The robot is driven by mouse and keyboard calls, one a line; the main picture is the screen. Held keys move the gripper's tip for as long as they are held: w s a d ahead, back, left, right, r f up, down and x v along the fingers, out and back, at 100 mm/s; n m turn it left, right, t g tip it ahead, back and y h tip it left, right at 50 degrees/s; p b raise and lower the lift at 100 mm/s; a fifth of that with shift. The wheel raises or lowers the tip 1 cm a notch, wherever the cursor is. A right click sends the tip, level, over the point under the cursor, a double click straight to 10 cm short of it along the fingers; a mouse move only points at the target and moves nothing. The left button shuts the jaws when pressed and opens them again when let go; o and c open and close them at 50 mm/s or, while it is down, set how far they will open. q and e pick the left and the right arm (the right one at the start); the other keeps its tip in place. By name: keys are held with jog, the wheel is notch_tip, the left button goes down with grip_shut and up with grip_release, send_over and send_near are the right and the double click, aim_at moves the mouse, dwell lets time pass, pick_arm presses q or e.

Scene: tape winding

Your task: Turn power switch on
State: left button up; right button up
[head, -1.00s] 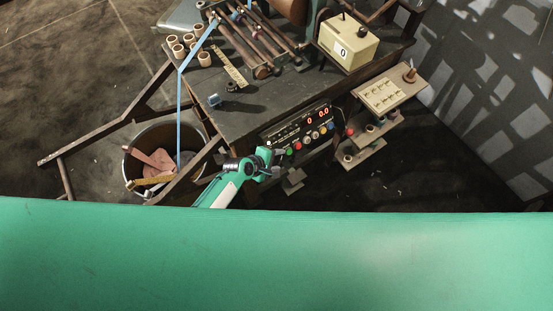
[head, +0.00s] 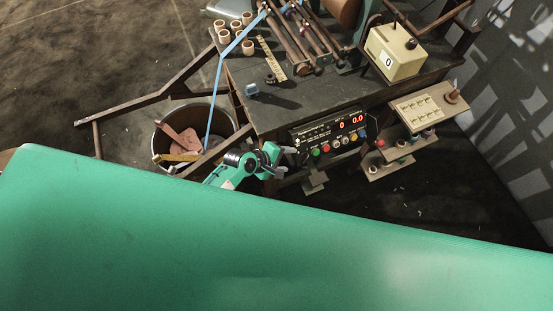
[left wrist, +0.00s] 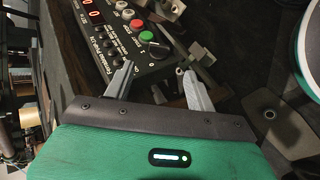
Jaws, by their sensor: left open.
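The control panel (head: 328,132) on the front of the machine table shows lit red digits, with a row of coloured buttons under them. My left gripper (head: 289,161) is just off the panel's left end. In the left wrist view its fingers (left wrist: 158,72) are spread, with nothing between them, and their tips point toward the black switch, seemingly short of it. The switch's exact setting is unclear. My right gripper is not in view.
A round bin (head: 230,127) with scraps stands left of my left arm. A blue tape (head: 216,95) hangs over the bin.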

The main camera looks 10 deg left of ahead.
pick_arm(q)
jog(key=v, duration=0.4)
jog(key=shift+s+a+r, duration=0.1)
jog(key=shift+s+r, duration=0.05)
jog(key=shift+r, duration=0.05)
dwell(0.4)
jog(key=s+a+f+m+g+y, duration=0.15)
jog(key=s+a+f, duration=0.35)
jog(key=f, duration=0.6)
jog(key=s+a+f+m+y, duration=0.3)
jog(key=s+a+f, duration=0.2)
jog(key=f, duration=0.7)
jog(key=s+a+f+m+g+y, duration=0.1)
jog(key=s+a+f+m, duration=0.1)
jog(key=s+f, duration=0.3)
jog(key=s+a+f+m+g+y, duration=0.1)
jog(key=s+f+m, duration=0.4)
jog(key=s, duration=0.8)
jog(key=s+a+f+m+g+y, duration=0.1)
jog(key=s+a+f+m, duration=0.2)
jog(key=s, duration=0.7)
notch_tip(320, 180, down, 2)
jog(key=shift+a+f+g, duration=0.1)
jog(key=shift+a+g, duration=0.25)
jog(key=shift+a, duration=0.15)
